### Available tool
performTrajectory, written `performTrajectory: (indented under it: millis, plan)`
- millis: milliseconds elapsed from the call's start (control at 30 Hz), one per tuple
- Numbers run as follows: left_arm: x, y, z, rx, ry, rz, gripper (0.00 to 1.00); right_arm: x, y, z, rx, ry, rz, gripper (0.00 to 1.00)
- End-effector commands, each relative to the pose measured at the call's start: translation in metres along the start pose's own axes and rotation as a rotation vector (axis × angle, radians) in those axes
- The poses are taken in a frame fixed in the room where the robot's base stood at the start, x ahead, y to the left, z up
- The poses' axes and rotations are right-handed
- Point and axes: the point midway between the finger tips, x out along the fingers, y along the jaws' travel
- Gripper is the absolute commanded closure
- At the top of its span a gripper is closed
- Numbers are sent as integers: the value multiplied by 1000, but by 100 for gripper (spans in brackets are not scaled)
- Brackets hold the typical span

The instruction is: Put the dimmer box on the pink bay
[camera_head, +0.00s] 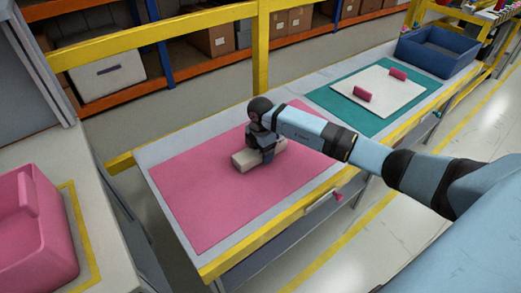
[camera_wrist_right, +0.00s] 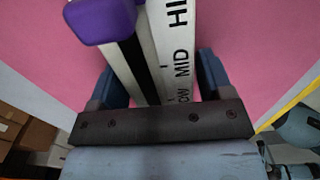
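The dimmer box (camera_head: 244,161) is a long off-white block at the pink bay (camera_head: 205,200), a pink mat on the table, near its middle. In the right wrist view the dimmer box (camera_wrist_right: 177,62) shows a purple slider knob (camera_wrist_right: 102,20), a dark slot and the letters HI, MID and LOW. My right gripper (camera_head: 267,154) reaches down over the box. In the right wrist view its fingers (camera_wrist_right: 162,88) lie along both sides of the box and appear closed on it. Whether the box touches the mat is hard to tell. My left gripper is out of view.
A teal mat (camera_head: 328,97) with a white board (camera_head: 390,105) and two pink blocks lies to the right. A blue bin (camera_head: 437,50) stands at the far right end. A yellow post (camera_head: 261,50) rises behind the table. A pink container (camera_head: 30,240) stands at left.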

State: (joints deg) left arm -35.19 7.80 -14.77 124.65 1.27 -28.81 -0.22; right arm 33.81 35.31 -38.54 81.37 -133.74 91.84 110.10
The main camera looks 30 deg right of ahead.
Motion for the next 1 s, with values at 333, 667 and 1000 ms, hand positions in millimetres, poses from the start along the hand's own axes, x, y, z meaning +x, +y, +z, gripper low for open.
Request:
performTrajectory:
  millis: [333, 667, 1000]
  plan:
    - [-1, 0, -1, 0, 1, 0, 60, -2, 0, 0, 0, 0, 0, 15]
    - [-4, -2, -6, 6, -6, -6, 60, -57, 1, 0, -1, -1, 4, 15]
    - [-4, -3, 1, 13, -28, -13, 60, -115, 0, 0, 0, 0, 1, 15]
